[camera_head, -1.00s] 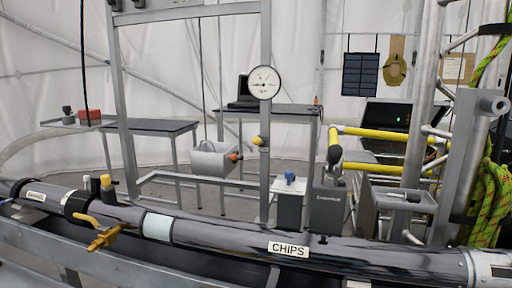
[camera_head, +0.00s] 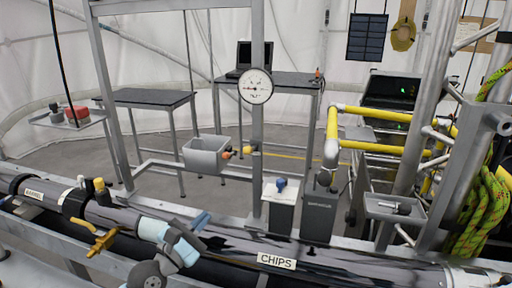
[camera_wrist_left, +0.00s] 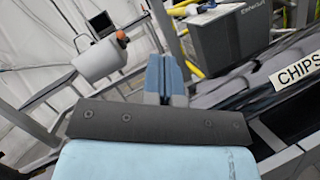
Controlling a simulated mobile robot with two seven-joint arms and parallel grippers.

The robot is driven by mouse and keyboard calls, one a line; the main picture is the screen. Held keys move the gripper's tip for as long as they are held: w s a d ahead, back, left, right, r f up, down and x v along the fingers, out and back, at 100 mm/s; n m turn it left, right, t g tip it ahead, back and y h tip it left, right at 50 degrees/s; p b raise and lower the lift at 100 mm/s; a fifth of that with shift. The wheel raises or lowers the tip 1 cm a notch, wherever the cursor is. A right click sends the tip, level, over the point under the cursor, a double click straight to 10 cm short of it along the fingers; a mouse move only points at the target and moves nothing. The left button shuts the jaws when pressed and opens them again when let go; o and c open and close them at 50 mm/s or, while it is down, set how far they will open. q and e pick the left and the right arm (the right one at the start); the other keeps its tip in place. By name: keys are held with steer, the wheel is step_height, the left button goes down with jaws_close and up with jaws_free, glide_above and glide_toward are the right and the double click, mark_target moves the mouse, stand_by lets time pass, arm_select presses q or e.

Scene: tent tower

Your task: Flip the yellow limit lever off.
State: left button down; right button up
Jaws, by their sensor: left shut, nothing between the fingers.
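I cannot tell for sure which yellow part is the limit lever. A yellow handle (camera_head: 101,243) hangs on the front of the dark pipe at lower left. A small yellow knob (camera_head: 247,150) sits on the upright post below the gauge, beside an orange knob (camera_head: 227,155). My left gripper (camera_head: 201,220) is low over the pipe, right of the yellow handle and apart from it. Its blue fingers are together and empty, and they also show in the left wrist view (camera_wrist_left: 165,78). My right gripper is not in view.
The pipe with the CHIPS label (camera_head: 277,261) runs along the front. A white-topped box with a blue knob (camera_head: 281,184) and a dark grey box (camera_head: 318,215) stand behind it. A grey bin (camera_head: 206,155) and round gauge (camera_head: 256,86) are further back. Yellow pipes (camera_head: 385,146) are at right.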

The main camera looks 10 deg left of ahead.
mark_target(250, 149)
arm_select(q)
steer(key=w+r+n, duration=0.1)
steer(key=r+n, duration=0.1)
steer(key=r, duration=0.1)
steer(key=shift+w+h, duration=0.3)
steer(key=shift+w, duration=0.05)
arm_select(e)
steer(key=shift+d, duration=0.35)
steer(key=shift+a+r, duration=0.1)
arm_select(q)
steer(key=s+r+p+x, duration=0.1)
steer(key=r+p+x, duration=0.1)
steer(key=x, duration=1)
steer(key=shift+w+d+r+p, duration=0.2)
steer(key=shift+d+r+p, duration=0.2)
steer(key=shift+r+p, duration=0.05)
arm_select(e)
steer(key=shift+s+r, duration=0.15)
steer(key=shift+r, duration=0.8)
